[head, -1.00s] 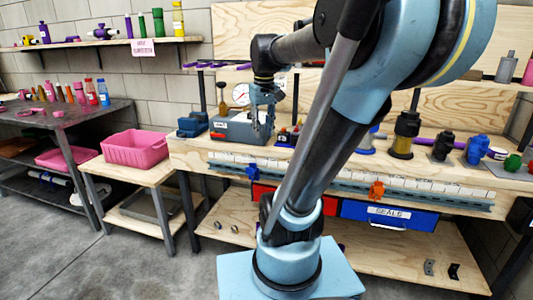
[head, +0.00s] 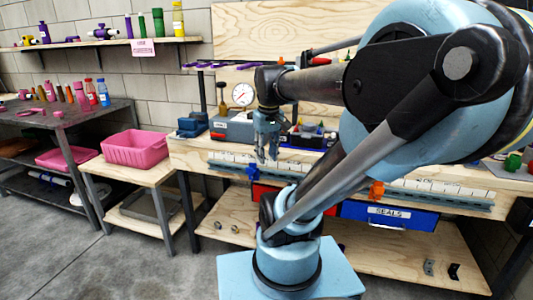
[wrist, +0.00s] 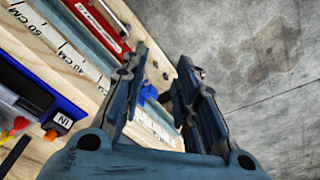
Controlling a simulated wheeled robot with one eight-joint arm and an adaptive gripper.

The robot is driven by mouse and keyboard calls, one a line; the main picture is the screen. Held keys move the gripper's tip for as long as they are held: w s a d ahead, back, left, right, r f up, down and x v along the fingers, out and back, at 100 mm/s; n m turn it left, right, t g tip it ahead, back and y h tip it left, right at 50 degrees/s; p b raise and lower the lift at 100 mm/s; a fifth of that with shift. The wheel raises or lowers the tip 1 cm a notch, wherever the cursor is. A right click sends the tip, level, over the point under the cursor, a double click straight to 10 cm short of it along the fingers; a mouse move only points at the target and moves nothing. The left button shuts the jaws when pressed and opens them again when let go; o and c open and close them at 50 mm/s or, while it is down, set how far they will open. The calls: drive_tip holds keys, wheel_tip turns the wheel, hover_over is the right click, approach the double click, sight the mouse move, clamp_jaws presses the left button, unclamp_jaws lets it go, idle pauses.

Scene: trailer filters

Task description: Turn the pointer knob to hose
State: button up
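My gripper (head: 267,157) hangs fingers-down at the front edge of the wooden workbench (head: 190,153), just right of a grey box (head: 240,133). The box has a white label on its front and a round white gauge (head: 243,95) stands behind it. I cannot make out a pointer knob or its markings in either view. The gripper's arm may hide part of the box. In the wrist view my gripper (wrist: 160,85) has its two fingers apart, with nothing held between them. The fingers look past the bench edge to the floor.
A measuring rail (head: 225,163) with a blue clamp (head: 253,172) and an orange clamp (head: 377,189) runs along the bench front. A blue drawer (head: 420,217) sits below the bench. A pink tub (head: 135,148) stands left.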

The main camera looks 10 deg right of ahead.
wheel_tip(320, 180, up, 24)
drive_tip(key=m+g, duration=0.2)
drive_tip(key=m, duration=0.6)
hover_over(249, 113)
drive_tip(key=f, duration=1.7)
drive_tip(key=shift+w+f, duration=0.2)
drive_tip(key=shift+w, duration=0.15)
clamp_jaws()
